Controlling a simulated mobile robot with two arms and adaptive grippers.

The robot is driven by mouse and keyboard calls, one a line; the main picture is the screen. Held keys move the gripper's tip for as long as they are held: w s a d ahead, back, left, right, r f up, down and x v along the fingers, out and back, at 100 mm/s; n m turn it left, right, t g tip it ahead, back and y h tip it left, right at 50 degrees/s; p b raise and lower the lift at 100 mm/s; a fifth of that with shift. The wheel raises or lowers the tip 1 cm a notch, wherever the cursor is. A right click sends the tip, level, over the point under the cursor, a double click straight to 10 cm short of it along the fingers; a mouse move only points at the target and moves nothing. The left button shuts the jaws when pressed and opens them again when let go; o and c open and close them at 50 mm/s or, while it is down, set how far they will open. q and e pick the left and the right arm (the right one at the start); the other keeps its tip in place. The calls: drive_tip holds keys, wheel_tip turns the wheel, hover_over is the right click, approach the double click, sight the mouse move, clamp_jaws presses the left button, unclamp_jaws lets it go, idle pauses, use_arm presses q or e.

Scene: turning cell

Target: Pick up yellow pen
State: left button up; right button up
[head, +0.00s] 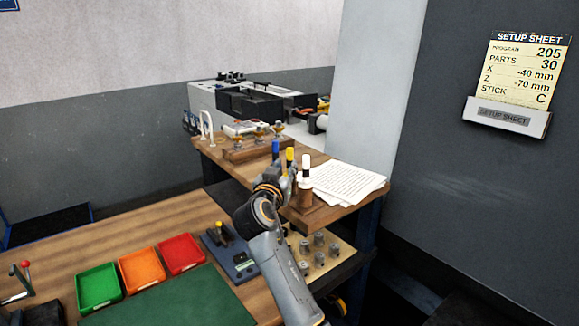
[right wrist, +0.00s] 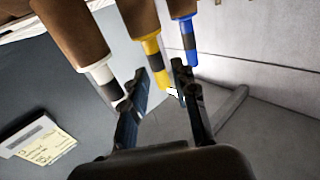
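The yellow pen (head: 290,155) stands upright in a wooden holder (head: 303,214) near the shelf's front edge. The blue pen (head: 275,149) is to its left and the white pen (head: 306,162) to its right. My right gripper (head: 276,177) is at the holder and hides part of it. In the right wrist view, the fingers of the right gripper (right wrist: 160,78) are apart, with the yellow pen (right wrist: 153,62) showing in the gap between them. The blue pen (right wrist: 189,40) is close beside one finger. Contact with the yellow pen cannot be made out. My left gripper is out of view.
Papers (head: 345,183) lie right of the holder. A wooden block with several knobbed parts (head: 258,140) stands behind. Below are green (head: 98,287), orange (head: 141,268) and red (head: 181,253) trays and a green mat (head: 190,300). A dark wall panel (head: 480,200) stands right.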

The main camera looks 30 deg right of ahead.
sight(289, 162)
drive_tip(key=p+x, duration=0.2)
drive_tip(key=x, duration=0.2)
drive_tip(key=shift+s+d, duration=0.1)
drive_tip(key=shift+s, duration=0.05)
drive_tip(key=shift+w+d+f+p, duration=0.15)
drive_tip(key=shift+w+d+p, duration=0.15)
drive_tip(key=shift+d, duration=0.05)
drive_tip(key=shift+a, duration=0.15)
clamp_jaws()
